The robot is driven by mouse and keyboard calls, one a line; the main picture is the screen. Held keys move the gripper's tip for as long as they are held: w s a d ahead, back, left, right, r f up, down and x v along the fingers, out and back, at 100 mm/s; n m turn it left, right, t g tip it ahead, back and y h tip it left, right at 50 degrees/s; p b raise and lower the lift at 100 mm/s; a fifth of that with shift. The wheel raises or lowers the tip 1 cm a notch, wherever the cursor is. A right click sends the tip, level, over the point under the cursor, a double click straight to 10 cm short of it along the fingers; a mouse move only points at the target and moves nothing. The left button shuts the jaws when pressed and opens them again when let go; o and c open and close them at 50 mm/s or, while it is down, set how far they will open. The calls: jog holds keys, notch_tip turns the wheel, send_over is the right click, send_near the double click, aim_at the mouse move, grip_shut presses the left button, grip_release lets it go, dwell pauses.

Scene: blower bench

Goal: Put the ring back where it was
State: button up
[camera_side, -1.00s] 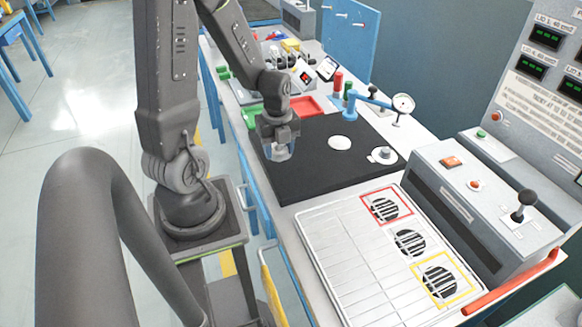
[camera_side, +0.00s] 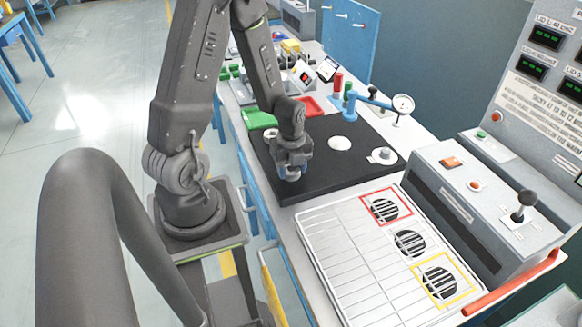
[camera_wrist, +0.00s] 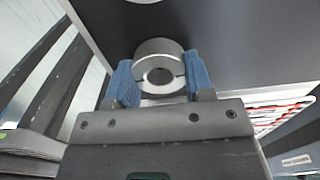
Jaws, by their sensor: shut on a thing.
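My gripper (camera_wrist: 161,82) has blue finger pads on both sides of a silver metal ring (camera_wrist: 158,48) and is shut on it. The ring's hole faces the wrist camera. In the side view my gripper (camera_side: 292,170) is over the front left part of the black mat (camera_side: 330,180). The ring is mostly hidden there by the fingers. I cannot tell whether it touches the mat.
A pale disc (camera_side: 340,143) and a metal piece with a raised centre (camera_side: 384,155) are on the mat. A dial gauge on a blue arm (camera_side: 402,104) stands behind. A wire rack with round grilles (camera_side: 350,245) lies in front, beside a grey control box (camera_side: 480,200).

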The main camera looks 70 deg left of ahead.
jog(key=o, duration=1.1)
jog(key=shift+f, duration=0.1)
notch_tip(320, 180, up, 12)
jog(key=shift+s+d+r+n+t, duration=0.95)
jog(key=shift+d+r+n, duration=1.6)
jog(key=shift+n, duration=0.45)
jog(key=shift+s+d+r+n+t, duration=0.9)
jog(key=shift+d+r+n, duration=1.4)
jog(key=shift+d+n, duration=0.55)
jog(key=shift+s+d+r+n+t, duration=0.9)
jog(key=shift+d+r+n, duration=1.55)
jog(key=shift+n, duration=0.7)
